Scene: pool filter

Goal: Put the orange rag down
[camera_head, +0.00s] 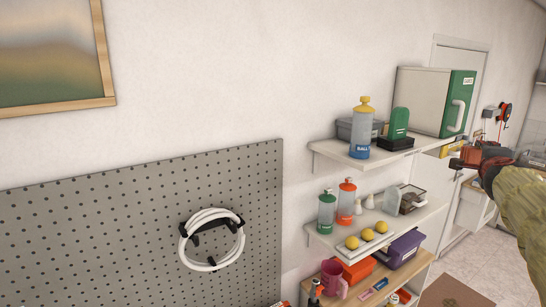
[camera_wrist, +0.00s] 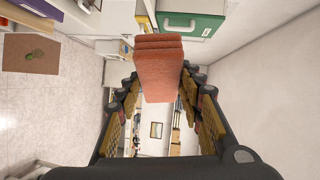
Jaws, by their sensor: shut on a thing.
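The orange rag (camera_wrist: 158,72) is a folded, layered reddish-orange block in the wrist view. My gripper (camera_wrist: 160,82) is shut on it, with one finger on each side, and holds it up in the air. In the head view the rag (camera_head: 471,155) shows small at the right, at the end of my arm, in front of the doorway side and to the right of the upper shelf. The finger contact is partly hidden there.
An upper shelf (camera_head: 322,147) holds a blue-labelled bottle (camera_head: 361,135) and a green-and-white case (camera_head: 458,105). A middle shelf (camera_head: 327,240) holds bottles and yellow balls (camera_head: 367,234). A lower wooden shelf (camera_head: 335,300) is crowded. A brown mat (camera_wrist: 30,54) lies on open floor.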

